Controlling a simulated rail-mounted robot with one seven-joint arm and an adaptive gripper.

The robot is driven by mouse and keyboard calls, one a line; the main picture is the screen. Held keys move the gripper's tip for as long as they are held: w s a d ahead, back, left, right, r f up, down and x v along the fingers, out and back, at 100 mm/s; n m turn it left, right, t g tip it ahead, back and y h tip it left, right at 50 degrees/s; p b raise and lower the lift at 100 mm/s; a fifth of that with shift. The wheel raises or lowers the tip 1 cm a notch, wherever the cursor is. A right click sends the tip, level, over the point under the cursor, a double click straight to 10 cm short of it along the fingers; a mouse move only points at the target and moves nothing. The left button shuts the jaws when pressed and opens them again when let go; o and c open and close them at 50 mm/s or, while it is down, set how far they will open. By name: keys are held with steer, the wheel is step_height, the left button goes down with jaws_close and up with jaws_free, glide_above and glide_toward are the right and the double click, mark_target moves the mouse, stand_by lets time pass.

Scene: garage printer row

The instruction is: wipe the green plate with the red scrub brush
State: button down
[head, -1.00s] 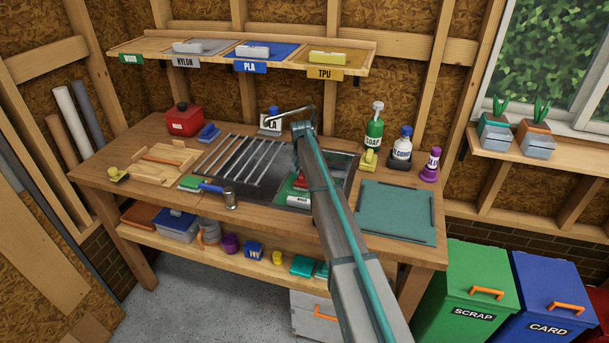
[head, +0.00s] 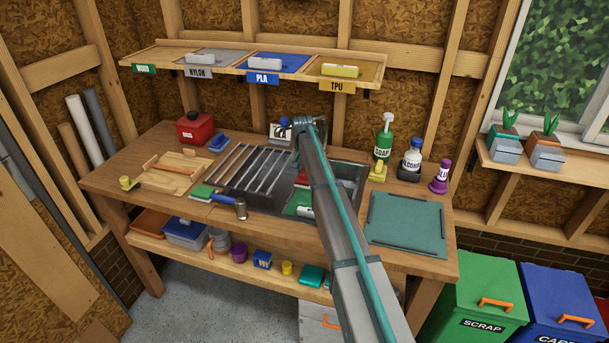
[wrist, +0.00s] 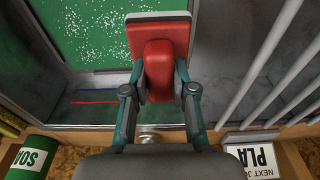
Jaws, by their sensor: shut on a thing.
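The red scrub brush (wrist: 158,62) is between the two fingers of my gripper (wrist: 158,82), which is shut on it. In the wrist view the brush head lies over the near edge of the green plate (wrist: 90,35); I cannot tell whether it touches. The plate is flat and dotted with many white specks. In the head view the plate (head: 300,207) is in the grey sink basin, partly hidden by my arm. A bit of the red brush (head: 302,179) shows just above it there, while my fingers are hidden.
A rack of metal bars (head: 262,167) covers the basin's left side. Behind the basin stand a green soap bottle (head: 384,143), an alcohol bottle (head: 411,161) and a PLA sign (head: 280,133). A teal mat (head: 406,224) lies clear at the right.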

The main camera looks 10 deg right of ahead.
steer(key=shift+r+p, duration=0.3)
steer(key=shift+r, duration=0.75)
steer(key=shift+w, duration=0.1)
